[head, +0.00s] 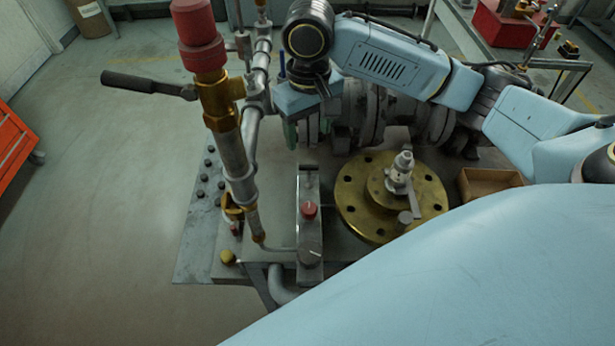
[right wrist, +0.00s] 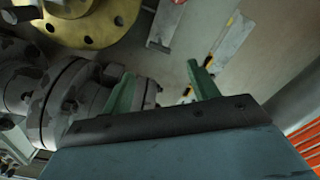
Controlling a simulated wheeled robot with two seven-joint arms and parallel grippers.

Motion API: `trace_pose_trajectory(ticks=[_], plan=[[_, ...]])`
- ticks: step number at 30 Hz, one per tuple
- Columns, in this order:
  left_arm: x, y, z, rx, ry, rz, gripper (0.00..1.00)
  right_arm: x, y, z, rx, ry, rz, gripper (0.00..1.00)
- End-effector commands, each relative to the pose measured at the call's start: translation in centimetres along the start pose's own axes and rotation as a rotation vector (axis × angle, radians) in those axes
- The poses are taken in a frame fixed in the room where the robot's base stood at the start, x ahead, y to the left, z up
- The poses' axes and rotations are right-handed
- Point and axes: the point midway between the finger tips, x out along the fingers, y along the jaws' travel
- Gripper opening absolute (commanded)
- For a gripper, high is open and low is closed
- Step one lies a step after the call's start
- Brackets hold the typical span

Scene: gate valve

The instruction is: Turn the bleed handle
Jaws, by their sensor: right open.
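A dark lever handle (head: 142,82) sticks out to the left from a brass valve body (head: 217,98) under a red cap (head: 200,37) in the head view. A second, small grey lever (head: 415,206) is on the fitting above a round brass flange (head: 351,207). I cannot tell by sight which is the bleed handle. My right gripper (head: 297,132) is behind the upright pipe, right of the dark handle and apart from it; its green fingers are partly hidden. In the right wrist view my right gripper (right wrist: 162,88) is open, with nothing between its fingers. My left gripper is not seen.
Grey flanged pipework (head: 375,112) lies close beside my right gripper. A block with a red knob (head: 309,210) stands left of the flange. An open brown box (head: 488,182) is at the right. Floor left of the stand is clear up to an orange cabinet (head: 15,145).

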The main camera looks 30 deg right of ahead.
Motion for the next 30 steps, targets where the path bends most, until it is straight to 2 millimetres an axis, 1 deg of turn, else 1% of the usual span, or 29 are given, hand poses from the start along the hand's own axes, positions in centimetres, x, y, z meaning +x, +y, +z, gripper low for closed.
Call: trace_pose_trajectory(ticks=[5, 11, 15, 18, 21, 24, 30], plan=[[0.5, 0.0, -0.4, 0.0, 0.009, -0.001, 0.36, 2.0, 0.0, 0.1, 0.001, -0.003, 0.001, 0.6], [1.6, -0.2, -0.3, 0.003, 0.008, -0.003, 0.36, 6.2, 0.1, 0.1, 0.0, -0.004, 0.002, 0.6], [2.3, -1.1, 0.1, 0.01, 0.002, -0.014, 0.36, 9.2, 0.1, 0.1, 0.001, -0.003, 0.002, 0.6], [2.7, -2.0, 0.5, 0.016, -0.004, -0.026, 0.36, 10.9, 0.0, 0.1, 0.0, -0.003, 0.001, 0.6], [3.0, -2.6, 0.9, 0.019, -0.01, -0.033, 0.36, 12.1, 0.0, 0.1, -0.001, -0.002, 0.002, 0.6], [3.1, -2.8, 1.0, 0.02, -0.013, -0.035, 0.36, 12.9, 0.0, 0.1, -0.001, -0.001, 0.001, 0.6], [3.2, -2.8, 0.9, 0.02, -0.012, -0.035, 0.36, 13.3, 0.0, 0.1, -0.001, 0.0, 0.001, 0.6]])
